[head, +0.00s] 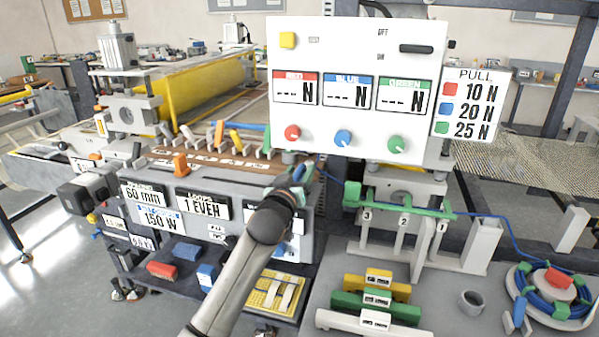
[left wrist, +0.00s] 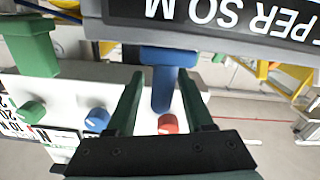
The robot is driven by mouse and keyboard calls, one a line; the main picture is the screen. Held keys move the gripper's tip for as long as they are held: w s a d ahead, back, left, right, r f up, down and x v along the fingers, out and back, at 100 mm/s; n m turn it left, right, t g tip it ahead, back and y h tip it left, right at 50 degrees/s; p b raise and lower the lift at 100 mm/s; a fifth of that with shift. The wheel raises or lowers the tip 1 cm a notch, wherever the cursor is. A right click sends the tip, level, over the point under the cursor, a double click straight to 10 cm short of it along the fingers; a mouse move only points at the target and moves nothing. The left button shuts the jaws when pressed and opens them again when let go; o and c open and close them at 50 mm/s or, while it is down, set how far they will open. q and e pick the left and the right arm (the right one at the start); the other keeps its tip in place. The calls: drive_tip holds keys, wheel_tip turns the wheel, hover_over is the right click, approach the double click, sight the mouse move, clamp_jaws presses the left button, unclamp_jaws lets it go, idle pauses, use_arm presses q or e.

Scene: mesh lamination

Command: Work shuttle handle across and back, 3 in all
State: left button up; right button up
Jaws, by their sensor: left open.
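My left gripper (head: 296,182) is at the right end of the grey machine box, its arm rising from the bottom of the head view. In the left wrist view its two green fingers (left wrist: 160,78) are apart, one on each side of a blue T-shaped handle (left wrist: 163,85). I cannot tell whether they touch it. In the head view the gripper mostly hides this handle. An orange handle (head: 180,164) stands on top of the box at left. No label shows which one is the shuttle handle. My right gripper is out of view.
A white panel (head: 355,140) with three displays and coloured knobs stands behind and right of the gripper. Several coloured levers line the brown board (head: 205,164). Green, yellow and white blocks (head: 375,300) lie at lower right, beside a blue cable reel (head: 553,295).

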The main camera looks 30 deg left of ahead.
use_arm(q)
clamp_jaws()
idle(0.4)
idle(1.1)
